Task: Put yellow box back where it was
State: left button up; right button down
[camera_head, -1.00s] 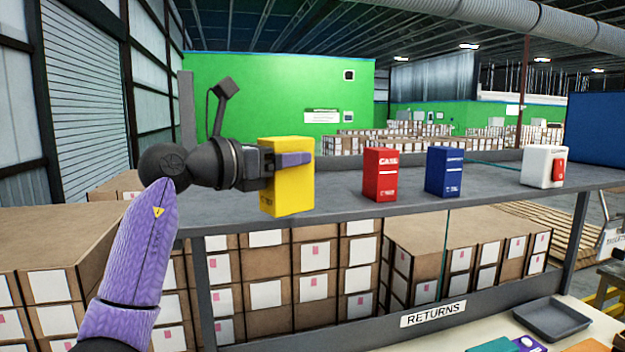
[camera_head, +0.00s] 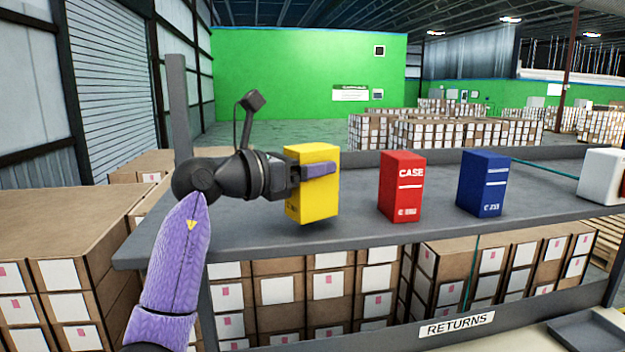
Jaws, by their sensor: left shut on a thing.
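The yellow box (camera_head: 311,205) is upright at the left part of the grey shelf (camera_head: 350,232). My right gripper is not in view.
On the same shelf stand a red box (camera_head: 400,187), a blue box (camera_head: 483,184) and a white box (camera_head: 603,177), in a row to the right. A gap separates the yellow and red boxes. Cartons (camera_head: 60,235) stand at left and below the shelf.

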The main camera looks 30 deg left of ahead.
pick_arm(q)
jog(key=shift+w+f, duration=0.25)
jog(key=shift+f, duration=0.8)
jog(key=shift+s, duration=0.1)
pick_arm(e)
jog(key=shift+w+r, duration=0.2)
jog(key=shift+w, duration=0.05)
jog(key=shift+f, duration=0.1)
pick_arm(q)
jog(key=o, duration=1.3)
jog(key=shift+f, duration=0.1)
jog(key=shift+s+a, duration=0.15)
jog(key=shift+s, duration=0.1)
jog(key=b+v, duration=0.5)
jog(key=v, duration=0.5)
jog(key=shift+s+a, duration=0.2)
jog(key=shift+s+a+b, duration=0.15)
jog(key=shift+s+b, duration=0.15)
jog(key=shift+s, duration=0.1)
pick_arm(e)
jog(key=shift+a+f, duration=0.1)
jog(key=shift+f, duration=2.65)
